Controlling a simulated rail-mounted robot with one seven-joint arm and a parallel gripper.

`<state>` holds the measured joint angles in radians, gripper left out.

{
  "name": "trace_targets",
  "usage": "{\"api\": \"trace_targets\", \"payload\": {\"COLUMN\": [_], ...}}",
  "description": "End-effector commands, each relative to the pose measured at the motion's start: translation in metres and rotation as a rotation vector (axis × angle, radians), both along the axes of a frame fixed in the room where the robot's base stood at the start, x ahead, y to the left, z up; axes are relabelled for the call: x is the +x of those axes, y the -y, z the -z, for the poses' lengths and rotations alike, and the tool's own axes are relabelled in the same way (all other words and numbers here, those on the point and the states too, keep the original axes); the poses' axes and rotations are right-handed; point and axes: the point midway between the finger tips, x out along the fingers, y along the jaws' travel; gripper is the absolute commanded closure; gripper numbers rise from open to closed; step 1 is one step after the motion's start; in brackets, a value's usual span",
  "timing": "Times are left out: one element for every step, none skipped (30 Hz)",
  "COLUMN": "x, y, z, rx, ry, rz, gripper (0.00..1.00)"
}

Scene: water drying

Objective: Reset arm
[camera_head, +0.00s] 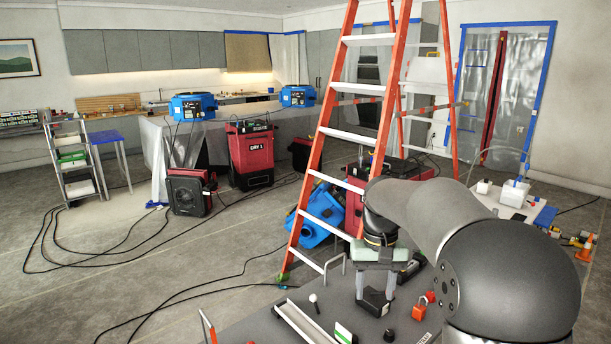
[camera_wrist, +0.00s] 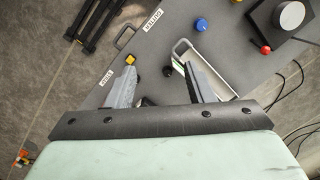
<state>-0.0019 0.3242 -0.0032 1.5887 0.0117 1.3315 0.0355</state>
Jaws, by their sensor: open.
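My gripper (camera_head: 375,294) hangs pointing down over a grey worktop at the lower middle of the head view, at the end of my grey arm. In the wrist view my gripper (camera_wrist: 160,72) has its two fingers well apart, with the grey worktop (camera_wrist: 150,45) showing between them. Nothing is seen held. A yellow knob (camera_wrist: 131,59) shows close to the left fingertip, and a white tray-like frame (camera_wrist: 184,50) shows near the right one. I cannot tell the height of the fingers above the surface.
A tall orange ladder (camera_head: 325,130) stands close behind the worktop. A red padlock-like piece (camera_head: 418,311) lies right of my gripper. In the wrist view a blue knob (camera_wrist: 201,25) and a red button (camera_wrist: 265,49) lie beyond the fingers. Black cables (camera_head: 70,262) run across the floor at left.

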Motion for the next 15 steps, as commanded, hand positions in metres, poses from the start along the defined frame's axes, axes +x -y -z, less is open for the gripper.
{"api": "trace_targets", "payload": {"x": [-0.03, -0.047, -0.069, -0.086, -0.104, -0.127, -0.144, -0.16, -0.18, -0.195, -0.207, -0.223, -0.233, -0.242, -0.251], "y": [0.0, 0.001, 0.001, 0.001, 0.001, 0.001, 0.002, 0.002, 0.002, 0.002, 0.002, 0.002, 0.002, 0.002, 0.002], "z": [-0.002, -0.002, 0.0, 0.002, 0.005, 0.011, 0.016, 0.021, 0.029, 0.035, 0.041, 0.049, 0.055, 0.06, 0.066], "rx": [-0.001, -0.002, -0.002, -0.003, -0.003, -0.004, -0.005, -0.005, -0.005, -0.006, -0.006, -0.006, -0.006, -0.007, -0.007], "ry": [0.023, 0.037, 0.054, 0.067, 0.08, 0.097, 0.109, 0.12, 0.135, 0.146, 0.157, 0.167, 0.174, 0.18, 0.187], "rz": [-0.003, -0.005, -0.007, -0.009, -0.011, -0.012, -0.014, -0.016, -0.018, -0.019, -0.021, -0.022, -0.024, -0.025, -0.026], "gripper": [0.52, 0.52, 0.52, 0.52, 0.52, 0.52, 0.52, 0.52, 0.52, 0.52, 0.52, 0.52, 0.52, 0.52, 0.52]}}
